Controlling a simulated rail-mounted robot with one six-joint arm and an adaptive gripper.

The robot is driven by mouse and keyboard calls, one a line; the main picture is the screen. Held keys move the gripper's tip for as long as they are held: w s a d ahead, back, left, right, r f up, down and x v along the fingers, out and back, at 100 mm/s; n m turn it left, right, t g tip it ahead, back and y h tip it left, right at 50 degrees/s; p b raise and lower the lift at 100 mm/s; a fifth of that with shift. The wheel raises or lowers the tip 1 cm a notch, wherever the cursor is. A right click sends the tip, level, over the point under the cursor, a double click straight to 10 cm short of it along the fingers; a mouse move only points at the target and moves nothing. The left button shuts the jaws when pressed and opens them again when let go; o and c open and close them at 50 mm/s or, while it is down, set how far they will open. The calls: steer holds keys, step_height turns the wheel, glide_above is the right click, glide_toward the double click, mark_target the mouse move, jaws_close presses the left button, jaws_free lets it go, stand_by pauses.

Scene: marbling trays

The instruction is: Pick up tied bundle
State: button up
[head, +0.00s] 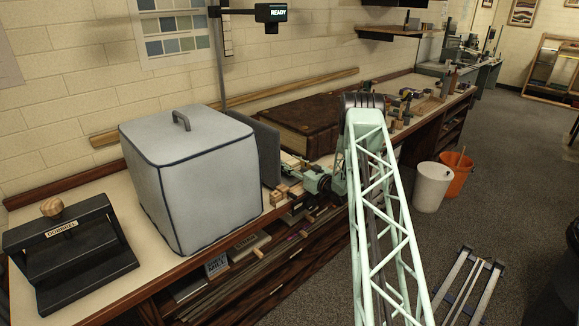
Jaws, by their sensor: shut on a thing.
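My gripper (298,187) is at the front edge of the workbench, just right of the grey covered box, pointing left from my mint-green wrist. It is shut on a small tan bundle (281,193) of what look like wooden pieces, the likely tied bundle. The fingers are small and partly hidden, and I cannot make out the tie. I cannot tell whether the bundle touches the bench top.
The grey covered box (190,180) and a dark upright panel (267,152) stand close left of the gripper. A large brown book (300,122) lies behind. Open shelves (250,262) hold books below. Two buckets, white (432,188) and orange (459,177), stand on the floor.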

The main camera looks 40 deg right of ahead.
steer(key=shift+r+p, duration=0.45)
steer(key=shift+r, duration=3.55)
steer(key=shift+r, duration=0.15)
steer(key=shift+d+r, duration=0.1)
steer(key=shift+r, duration=0.1)
steer(key=s+d+r+m+h, duration=0.15)
steer(key=s+r, duration=0.25)
steer(key=r, duration=0.9)
steer(key=s+r+m+g+h, duration=0.1)
steer(key=s+r+m+h, duration=0.15)
steer(key=r, duration=1.05)
steer(key=s+d+r+m+h, duration=0.1)
steer(key=s+r+h, duration=0.3)
steer(key=r, duration=0.8)
steer(key=s+a+r+m+g+h, duration=0.1)
steer(key=s+a+r, duration=0.3)
steer(key=s+r, duration=0.3)
steer(key=s+a+r+m+g+h, duration=0.1)
steer(key=s+a+r, duration=0.3)
steer(key=s+r, duration=0.3)
steer(key=s+a+r+m+g+h, duration=0.1)
steer(key=s+a+r+h, duration=0.1)
steer(key=s+a+r, duration=0.2)
steer(key=shift+s+r, duration=1.65)
steer(key=shift+s, duration=2.75)
steer(key=shift+a, duration=0.1)
